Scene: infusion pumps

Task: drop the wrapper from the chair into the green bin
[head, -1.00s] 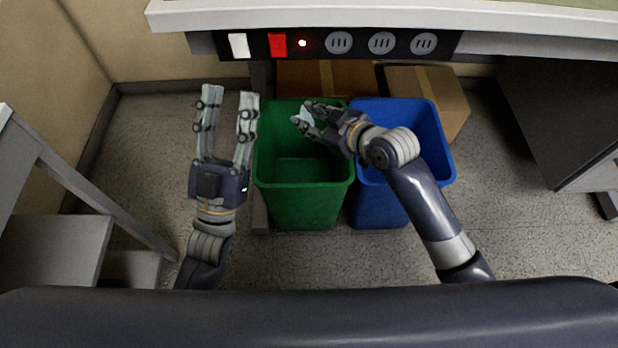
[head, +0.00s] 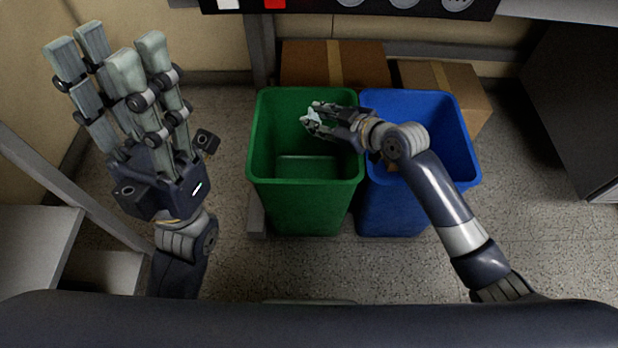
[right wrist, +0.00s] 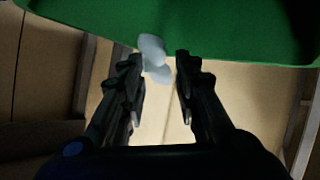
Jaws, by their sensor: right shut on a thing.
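The wrapper (head: 313,116) is a small pale blue, crumpled piece. My right gripper (head: 318,114) is shut on it and appears over the opening of the green bin (head: 306,207), towards its right side. In the right wrist view, the wrapper (right wrist: 153,50) shows at the fingertips, with the green bin's wall (right wrist: 220,28) behind it. The green bin stands on the floor, and the part of its inside that shows looks empty. My left gripper (head: 107,62) is open and empty, raised to the left of the green bin.
A blue bin (head: 395,207) stands close on the right of the green one. Cardboard boxes (head: 300,62) are behind both bins. A desk edge with a switch panel (head: 320,6) crosses the top. A grey stepped piece (head: 35,235) is at the left.

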